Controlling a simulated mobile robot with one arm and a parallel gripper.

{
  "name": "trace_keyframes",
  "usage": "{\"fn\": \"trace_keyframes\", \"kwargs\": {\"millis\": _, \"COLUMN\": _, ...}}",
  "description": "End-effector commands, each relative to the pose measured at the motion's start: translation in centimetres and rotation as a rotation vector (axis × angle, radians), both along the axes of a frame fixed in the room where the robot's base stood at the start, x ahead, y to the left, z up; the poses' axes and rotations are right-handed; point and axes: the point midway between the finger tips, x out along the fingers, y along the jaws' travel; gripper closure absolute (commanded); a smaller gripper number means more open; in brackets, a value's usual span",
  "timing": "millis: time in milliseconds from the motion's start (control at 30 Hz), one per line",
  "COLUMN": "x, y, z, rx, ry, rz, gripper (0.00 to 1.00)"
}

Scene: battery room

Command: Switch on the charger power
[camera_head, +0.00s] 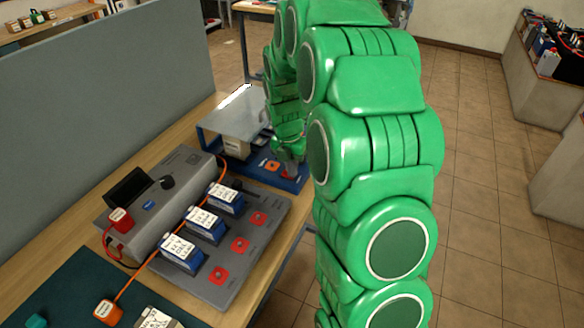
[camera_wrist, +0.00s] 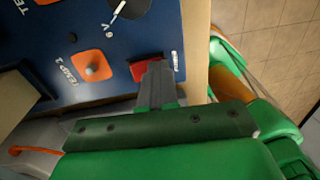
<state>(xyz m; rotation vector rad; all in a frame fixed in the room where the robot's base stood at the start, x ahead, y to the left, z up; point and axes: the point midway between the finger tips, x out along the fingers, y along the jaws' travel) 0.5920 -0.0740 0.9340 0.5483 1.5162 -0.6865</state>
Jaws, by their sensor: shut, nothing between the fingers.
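A blue panel (camera_head: 262,178) lies at the far end of the bench, and it fills the upper left of the wrist view (camera_wrist: 95,22). A red rocker switch (camera_wrist: 146,68) in a dark frame sits near the panel's right edge. My gripper (camera_wrist: 156,66) is shut and empty, its fingertips over the lower right part of the red switch, hiding some of it. I cannot tell whether they touch. In the head view my gripper (camera_head: 290,160) is low over the panel's right side. The grey charger box (camera_head: 152,228) with a dark screen and knob stands nearer.
An orange socket (camera_wrist: 92,66) marked TEMP 2 and a black dial (camera_wrist: 132,8) sit close to the switch. A raised grey plate (camera_head: 232,113) stands over the panel's left. Several batteries (camera_head: 205,224) stand on a grey tray (camera_head: 215,292). A grey partition (camera_head: 110,85) borders the bench.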

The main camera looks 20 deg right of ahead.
Motion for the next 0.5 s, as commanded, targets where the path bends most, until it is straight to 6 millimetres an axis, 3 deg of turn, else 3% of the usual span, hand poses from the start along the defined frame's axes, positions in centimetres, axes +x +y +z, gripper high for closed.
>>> {"fn": "trace_keyframes", "kwargs": {"millis": 500, "x": 1.0, "y": 1.06, "z": 0.44, "rx": 0.0, "ry": 0.001, "rz": 0.0, "gripper": 1.0}}
